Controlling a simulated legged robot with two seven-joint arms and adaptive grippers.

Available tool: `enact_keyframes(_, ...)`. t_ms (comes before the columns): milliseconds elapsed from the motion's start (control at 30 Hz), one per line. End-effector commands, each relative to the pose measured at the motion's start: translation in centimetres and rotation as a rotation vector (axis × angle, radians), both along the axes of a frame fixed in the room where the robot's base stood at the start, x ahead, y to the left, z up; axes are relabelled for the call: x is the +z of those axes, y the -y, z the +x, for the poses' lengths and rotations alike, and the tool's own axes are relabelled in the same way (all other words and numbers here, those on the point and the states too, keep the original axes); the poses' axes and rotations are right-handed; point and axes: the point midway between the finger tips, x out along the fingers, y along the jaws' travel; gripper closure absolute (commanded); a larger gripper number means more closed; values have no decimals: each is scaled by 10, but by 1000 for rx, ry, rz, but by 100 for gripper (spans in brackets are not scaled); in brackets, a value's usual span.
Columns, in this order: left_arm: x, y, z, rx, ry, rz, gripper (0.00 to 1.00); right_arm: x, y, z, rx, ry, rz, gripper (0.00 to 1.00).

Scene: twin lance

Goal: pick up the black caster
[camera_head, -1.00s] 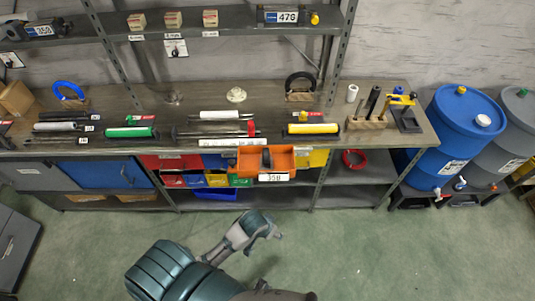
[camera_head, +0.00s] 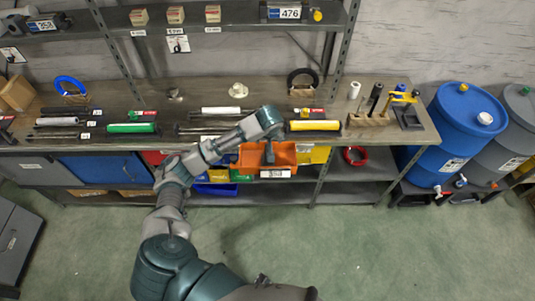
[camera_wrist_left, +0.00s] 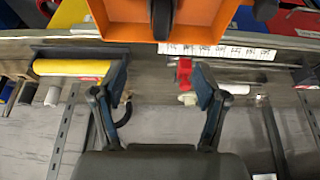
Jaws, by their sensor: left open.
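The black caster (camera_wrist_left: 162,16) stands in the orange bin (camera_wrist_left: 205,18) at the top of the left wrist view, partly cut off by the frame edge. My left gripper (camera_head: 270,122) is above and just behind the bin in the head view. In the left wrist view, its two fingers (camera_wrist_left: 160,84) are open and apart with nothing between them. The caster is beyond the fingertips, untouched. My right gripper is not in view.
The workbench (camera_head: 330,100) holds a yellow roller (camera_head: 314,126), a green roller (camera_head: 130,128) and several rods close to the gripper. A red ring (camera_head: 355,155) lies on the lower shelf. The floor in front is clear.

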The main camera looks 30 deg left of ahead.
Motion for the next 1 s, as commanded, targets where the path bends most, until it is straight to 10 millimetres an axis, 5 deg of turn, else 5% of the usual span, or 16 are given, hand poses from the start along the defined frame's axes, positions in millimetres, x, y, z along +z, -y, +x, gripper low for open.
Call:
enact_keyframes(400,-86,-17,29,-2,-3,1,27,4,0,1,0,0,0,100)
enact_keyframes(1000,-150,-33,46,-4,-1,1,27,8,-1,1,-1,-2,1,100)
